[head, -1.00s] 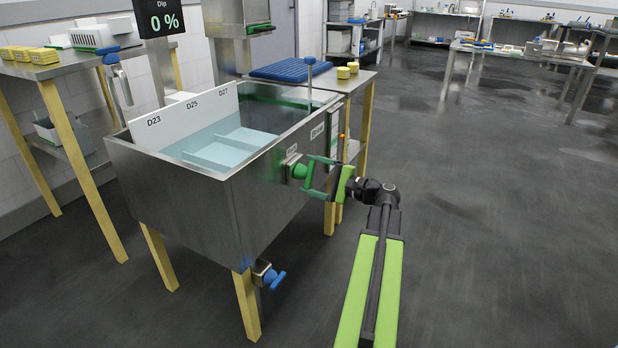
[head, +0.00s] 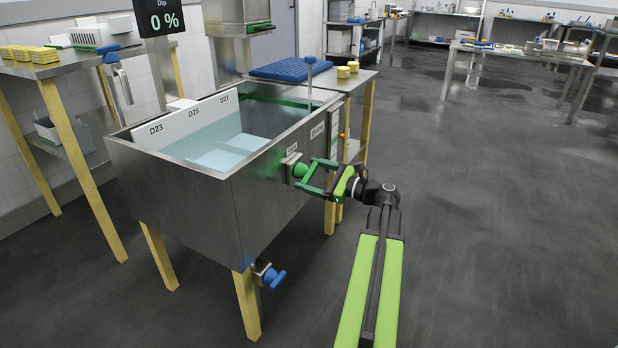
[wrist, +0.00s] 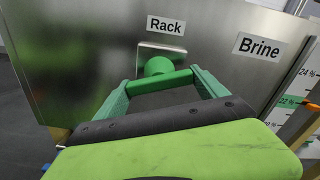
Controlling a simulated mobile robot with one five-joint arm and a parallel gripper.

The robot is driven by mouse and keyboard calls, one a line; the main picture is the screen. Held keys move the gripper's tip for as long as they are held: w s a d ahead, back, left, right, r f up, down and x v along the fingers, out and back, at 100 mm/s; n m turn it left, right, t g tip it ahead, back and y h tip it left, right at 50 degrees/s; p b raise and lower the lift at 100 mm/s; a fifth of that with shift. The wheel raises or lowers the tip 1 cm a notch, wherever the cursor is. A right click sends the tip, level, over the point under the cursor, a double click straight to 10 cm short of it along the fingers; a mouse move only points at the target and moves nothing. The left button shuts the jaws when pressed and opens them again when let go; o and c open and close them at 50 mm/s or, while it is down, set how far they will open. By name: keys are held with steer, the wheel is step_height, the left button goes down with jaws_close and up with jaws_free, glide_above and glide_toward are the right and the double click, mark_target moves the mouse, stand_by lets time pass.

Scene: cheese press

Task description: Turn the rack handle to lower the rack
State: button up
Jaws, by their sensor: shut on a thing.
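The green rack handle (head: 300,171) is mounted on the front wall of the steel tank (head: 185,205). In the wrist view it shows as a round hub with a crossbar (wrist: 160,82), below the "Rack" label. My gripper (head: 318,178) has its green fingers at both ends of the crossbar and is shut on it. The gripper also shows in the wrist view (wrist: 163,90). The white rack panel (head: 185,124) marked D23, D25 and D27 stands inside the tank, its lower part in pale blue liquid. The display (head: 162,20) reads Dip 0 %.
A blue valve (head: 272,277) sits low on the tank. A side table (head: 345,82) with a blue mat and yellow blocks stands behind the tank. A "Brine" label (wrist: 259,46) and level scale (wrist: 290,102) are right of the handle. The floor to the right is clear.

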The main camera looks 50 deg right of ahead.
steer(key=shift+a+f+m, duration=0.1)
steer(key=shift+a+m, duration=0.05)
steer(key=shift+m, duration=0.15)
steer(key=o, duration=1.2)
steer(key=shift+o, duration=0.5)
steer(key=v, duration=1.7)
steer(key=shift+s, duration=0.25)
